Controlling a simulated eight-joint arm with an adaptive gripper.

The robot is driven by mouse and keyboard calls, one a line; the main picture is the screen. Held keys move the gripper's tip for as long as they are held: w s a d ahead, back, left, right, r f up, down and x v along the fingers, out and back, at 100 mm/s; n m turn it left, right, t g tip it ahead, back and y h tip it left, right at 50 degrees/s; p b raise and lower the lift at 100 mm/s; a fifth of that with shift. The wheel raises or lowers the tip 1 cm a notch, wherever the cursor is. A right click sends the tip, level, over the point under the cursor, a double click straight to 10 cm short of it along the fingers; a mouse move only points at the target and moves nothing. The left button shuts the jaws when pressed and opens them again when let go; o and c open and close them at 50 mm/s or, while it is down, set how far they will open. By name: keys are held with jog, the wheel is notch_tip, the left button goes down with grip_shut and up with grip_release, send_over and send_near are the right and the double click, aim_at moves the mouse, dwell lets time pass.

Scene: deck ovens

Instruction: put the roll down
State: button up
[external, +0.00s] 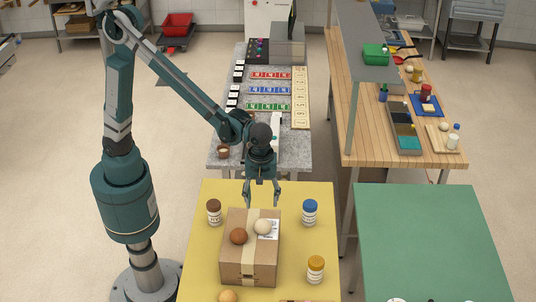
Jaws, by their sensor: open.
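My gripper (262,196) is open and empty, pointing down above the far edge of a cardboard box (249,270) on the yellow table. A pale round roll (263,227) sits on top of the box, partly over a white label. A darker brown roll (239,236) sits to its left on the same box. Another tan roll (228,296) shows at the bottom edge of the view, on the yellow table in front of the box. I cannot tell which roll the task names.
The yellow table (196,246) also holds a brown-lidded jar (214,212) left of the box, and a blue-lidded jar (310,212) and an orange-lidded jar (316,269) to its right. The green table (425,240) at the right is mostly clear.

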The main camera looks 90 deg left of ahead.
jog(key=s+a+r+m+t, duration=0.2)
jog(key=s+a+r+m, duration=0.25)
jog(key=a, duration=0.25)
jog(key=s+a+r+m+t, duration=0.1)
jog(key=s+a+r+m, duration=0.2)
jog(key=s+a+r, duration=0.35)
jog(key=s+a+m+t, duration=0.4)
jog(key=s+a+m, duration=0.6)
jog(key=s+a, duration=0.3)
jog(key=shift+f, duration=0.4)
jog(key=shift+o, duration=0.6)
